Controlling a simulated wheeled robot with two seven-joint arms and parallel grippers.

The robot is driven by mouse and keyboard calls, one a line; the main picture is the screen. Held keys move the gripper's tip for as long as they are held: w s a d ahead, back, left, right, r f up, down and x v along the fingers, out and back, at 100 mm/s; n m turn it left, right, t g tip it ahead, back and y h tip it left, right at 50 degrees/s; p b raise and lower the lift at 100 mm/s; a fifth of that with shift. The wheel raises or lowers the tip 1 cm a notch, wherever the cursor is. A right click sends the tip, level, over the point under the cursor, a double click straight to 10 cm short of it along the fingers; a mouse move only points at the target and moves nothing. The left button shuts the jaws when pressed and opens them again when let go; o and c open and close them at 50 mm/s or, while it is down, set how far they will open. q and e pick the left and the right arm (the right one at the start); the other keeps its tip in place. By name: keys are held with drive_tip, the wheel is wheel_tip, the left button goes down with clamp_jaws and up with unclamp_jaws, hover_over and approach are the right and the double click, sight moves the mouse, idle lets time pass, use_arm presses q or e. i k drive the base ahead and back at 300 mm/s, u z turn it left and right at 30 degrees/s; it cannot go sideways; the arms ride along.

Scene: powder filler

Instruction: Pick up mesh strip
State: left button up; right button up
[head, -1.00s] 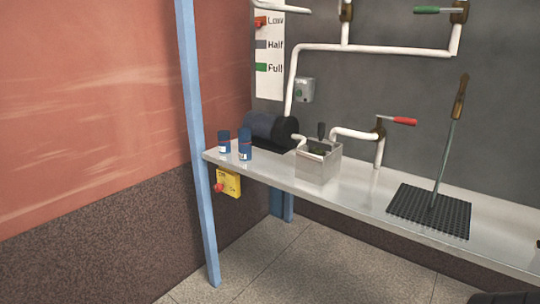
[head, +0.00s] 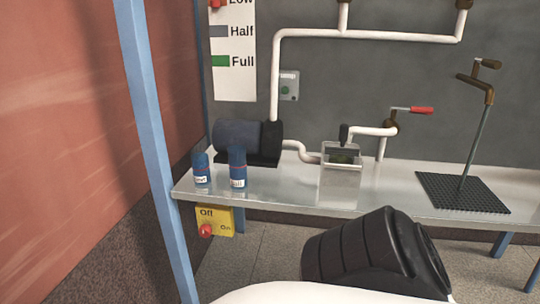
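I cannot make out a piece that is surely the mesh strip. The closest in look is a flat black gridded mat (head: 440,191), lying on the right part of the metal bench. A thin grey rod with a brown crank-like top (head: 478,130) rises from it. An open metal box (head: 341,186) stands mid-bench, with something dark and greenish inside and a black handle sticking up; its contents are too small to tell. Neither gripper shows. A black ribbed part and a white part of my own body fill the lower middle, in front of the bench.
The metal bench (head: 270,197) has two blue bottles (head: 201,170) (head: 237,168) at its left and a dark pump (head: 240,138) behind them. White pipes (head: 350,36) run along the wall. A yellow switch box (head: 214,221) hangs below the bench beside a blue post (head: 150,130).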

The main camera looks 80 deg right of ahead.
sight(342, 153)
drive_tip(key=i, duration=0.85)
drive_tip(key=z, duration=2.85)
